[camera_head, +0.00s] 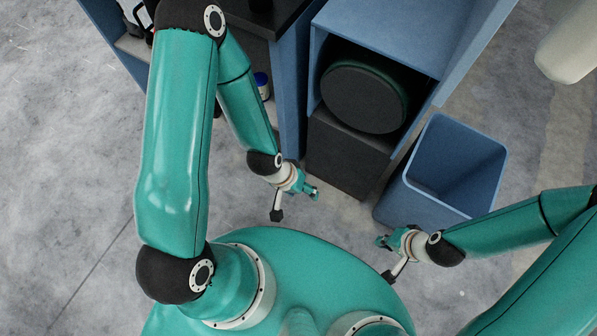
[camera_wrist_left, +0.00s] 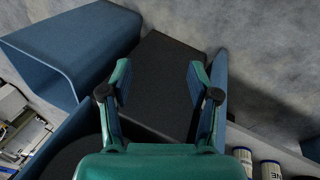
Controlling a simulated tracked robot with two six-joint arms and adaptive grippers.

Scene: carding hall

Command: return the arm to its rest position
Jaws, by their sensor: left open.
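My left arm comes in from the left and bends down, with its left gripper (camera_head: 312,192) above the floor just in front of the blue cabinet and dark box. In the left wrist view the left gripper (camera_wrist_left: 158,80) has its two green fingers spread apart with nothing between them. The dark box (camera_wrist_left: 160,65) lies beyond the fingers there. My right gripper (camera_head: 384,241) is at the lower right, near the front of the blue bin. It is small and its jaw opening cannot be made out.
A blue cabinet (camera_head: 385,27) holds a dark round object (camera_head: 362,97), with the dark box (camera_head: 345,155) below it. An open blue bin (camera_head: 455,165) stands to its right. A blue-capped container (camera_head: 262,84) sits behind my left forearm. Bare floor (camera_head: 60,150) lies at left.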

